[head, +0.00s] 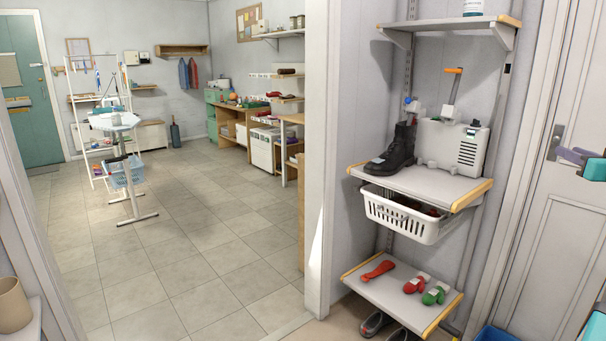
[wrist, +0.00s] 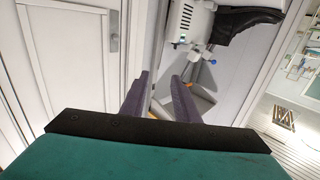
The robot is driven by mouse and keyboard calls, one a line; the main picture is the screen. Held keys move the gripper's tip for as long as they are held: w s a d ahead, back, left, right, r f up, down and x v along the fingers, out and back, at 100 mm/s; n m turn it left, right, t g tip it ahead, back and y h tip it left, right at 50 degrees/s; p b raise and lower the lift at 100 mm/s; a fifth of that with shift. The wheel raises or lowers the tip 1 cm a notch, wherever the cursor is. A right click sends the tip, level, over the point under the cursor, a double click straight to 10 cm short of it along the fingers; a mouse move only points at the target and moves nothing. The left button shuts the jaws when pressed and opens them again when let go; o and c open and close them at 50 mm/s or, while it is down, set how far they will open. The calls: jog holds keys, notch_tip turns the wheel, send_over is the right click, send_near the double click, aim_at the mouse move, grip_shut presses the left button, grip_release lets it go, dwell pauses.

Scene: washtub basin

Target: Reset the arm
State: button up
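My gripper (head: 572,156) is at the right edge of the head view, in front of the white door, with purple-grey fingers and a teal body. In the wrist view my gripper (wrist: 160,80) has its two fingers apart with a gap between them. It is open, and nothing is visible between the fingers. It is apart from the shelf unit, to the right of it in the head view.
A wall shelf (head: 430,185) holds a black boot (head: 393,150) and a grey-white device (head: 452,147). A white basket (head: 405,215) hangs below. The lower shelf (head: 395,304) holds red and green items. Open tiled floor (head: 190,245) lies left.

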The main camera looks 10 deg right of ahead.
jog(key=w+a+f+g+y+p, duration=0.15)
jog(key=w+a+f, duration=0.3)
jog(key=f, duration=0.45)
jog(key=w+a+f+g+y+p, duration=0.1)
jog(key=w+a+f+g, duration=0.15)
jog(key=a+f, duration=0.4)
jog(key=w+a+f+g+y+p, duration=0.15)
jog(key=w+a+f, duration=0.3)
jog(key=f, duration=0.65)
jog(key=s+a+f+g+y+p, duration=0.1)
jog(key=a+f+g+y+p, duration=0.3)
jog(key=a+f, duration=1.75)
jog(key=s+a+f+n+g+p, duration=0.1)
jog(key=s+a+f+g+p, duration=0.55)
jog(key=s+a+f, duration=1.15)
jog(key=s+a+f+g+h+p, duration=0.1)
jog(key=s+a+f+g, duration=0.1)
jog(key=s, duration=0.6)
jog(key=s+a+f+n+g+h, duration=0.1)
jog(key=s+a+f+g, duration=0.1)
jog(key=s, duration=0.6)
jog(key=s+a+f+g+h+p, duration=0.1)
jog(key=s+a+f+g+h, duration=0.1)
jog(key=s, duration=0.6)
jog(key=shift+a+n+g+p, duration=0.3)
jog(key=shift+a+g+p, duration=0.05)
jog(key=shift+g, duration=0.15)
